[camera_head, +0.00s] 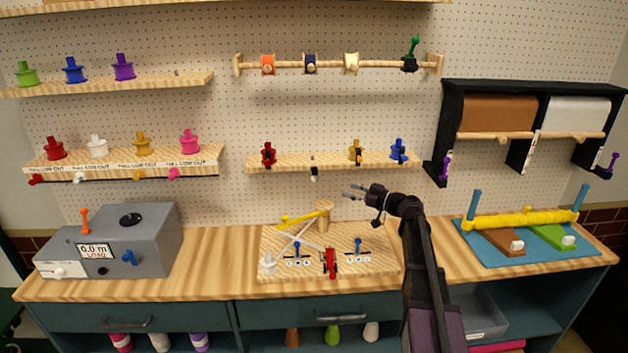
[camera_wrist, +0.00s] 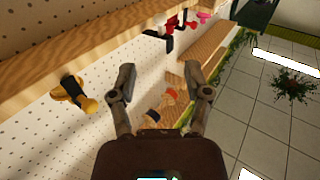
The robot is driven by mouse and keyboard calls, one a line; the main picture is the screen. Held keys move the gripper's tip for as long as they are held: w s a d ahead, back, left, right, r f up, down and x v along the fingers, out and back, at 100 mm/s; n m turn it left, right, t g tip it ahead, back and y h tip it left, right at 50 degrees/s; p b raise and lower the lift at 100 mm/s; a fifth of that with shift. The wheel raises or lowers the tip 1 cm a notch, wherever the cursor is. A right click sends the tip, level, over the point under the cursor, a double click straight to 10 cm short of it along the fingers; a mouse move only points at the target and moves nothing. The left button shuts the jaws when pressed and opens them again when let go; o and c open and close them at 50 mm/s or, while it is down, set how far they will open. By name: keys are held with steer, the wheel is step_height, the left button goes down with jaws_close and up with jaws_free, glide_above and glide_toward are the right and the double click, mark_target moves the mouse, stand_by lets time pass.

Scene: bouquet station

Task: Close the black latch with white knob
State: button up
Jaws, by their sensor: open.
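The black latch with a white knob (camera_head: 313,173) appears as a small dark and pale piece at the front of the middle shelf (camera_head: 285,164). It stands between the red piece (camera_head: 268,155) and the yellow piece (camera_head: 355,152). In the wrist view a black piece with a pale part (camera_wrist: 157,36) near the red one seems to be this latch; its exact angle is unclear. My gripper (camera_head: 350,191) is open and empty, below and to the right of the latch, apart from it. In the wrist view its two fingers (camera_wrist: 160,80) are spread with nothing between them.
The yellow piece (camera_wrist: 73,92) is close to the left finger in the wrist view. A blue piece (camera_head: 398,151) is at the shelf's right end. Below, a wooden board (camera_head: 375,262) carries levers and a post (camera_head: 323,217). A grey box (camera_head: 150,245) stands at left.

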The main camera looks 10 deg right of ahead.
mark_target(314, 177)
steer(key=x, duration=1.3)
steer(key=shift+w+a, duration=0.25)
steer(key=shift+a, duration=0.05)
jaws_close()
